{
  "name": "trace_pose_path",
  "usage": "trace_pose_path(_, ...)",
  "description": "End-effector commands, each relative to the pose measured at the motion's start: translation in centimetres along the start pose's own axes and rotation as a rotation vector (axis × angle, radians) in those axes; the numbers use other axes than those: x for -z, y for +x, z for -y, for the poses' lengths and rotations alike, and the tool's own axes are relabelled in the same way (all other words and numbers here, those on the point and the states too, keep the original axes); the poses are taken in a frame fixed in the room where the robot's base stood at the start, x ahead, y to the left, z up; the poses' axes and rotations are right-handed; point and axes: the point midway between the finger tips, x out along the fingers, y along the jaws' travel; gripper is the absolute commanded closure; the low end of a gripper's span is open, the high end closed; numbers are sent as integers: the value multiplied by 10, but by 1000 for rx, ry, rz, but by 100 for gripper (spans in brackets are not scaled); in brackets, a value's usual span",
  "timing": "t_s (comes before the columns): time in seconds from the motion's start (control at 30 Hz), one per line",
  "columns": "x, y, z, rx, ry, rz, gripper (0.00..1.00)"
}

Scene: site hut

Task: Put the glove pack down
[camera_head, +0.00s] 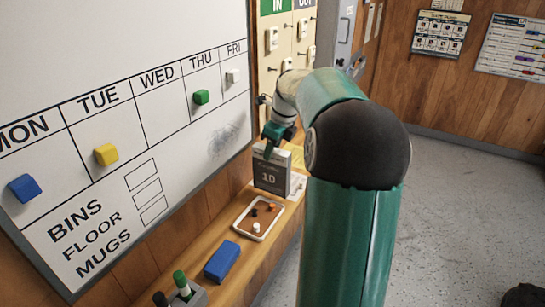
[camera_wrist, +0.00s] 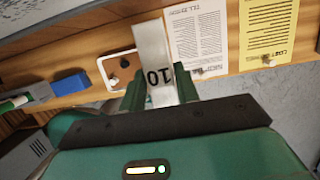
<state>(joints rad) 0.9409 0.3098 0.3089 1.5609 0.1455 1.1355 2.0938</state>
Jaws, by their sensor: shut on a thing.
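The glove pack (camera_head: 270,176) is a grey box marked 10, upright over the far part of the wooden ledge (camera_head: 228,268). My gripper (camera_head: 269,150) reaches down onto its top edge and is shut on it. In the wrist view the pack (camera_wrist: 153,48) stands between the two green fingers of my gripper (camera_wrist: 162,90), its pale narrow side and the upside-down 10 showing. The pack's lower end is close to the ledge; I cannot tell whether it touches.
On the ledge lie a white-rimmed tray (camera_head: 238,225) with small pieces, a blue block (camera_head: 222,260) and a marker holder (camera_head: 185,292). A white sheet (camera_wrist: 197,35) and a yellow sheet (camera_wrist: 268,28) lie by the pack. The whiteboard (camera_head: 125,90) rises on the left.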

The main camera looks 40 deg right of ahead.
Motion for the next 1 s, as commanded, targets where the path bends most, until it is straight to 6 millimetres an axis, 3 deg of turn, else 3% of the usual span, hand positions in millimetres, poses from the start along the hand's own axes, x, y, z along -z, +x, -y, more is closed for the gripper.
trace_pose_path(0.17,7,26,0,-2,2,-1,100)
trace_pose_path(0.57,8,32,0,-1,3,-1,100)
trace_pose_path(0.6,8,32,0,-1,3,-1,63)
trace_pose_path(0.7,8,32,0,-1,3,-1,47)
trace_pose_path(1.0,8,30,0,0,3,-1,47)
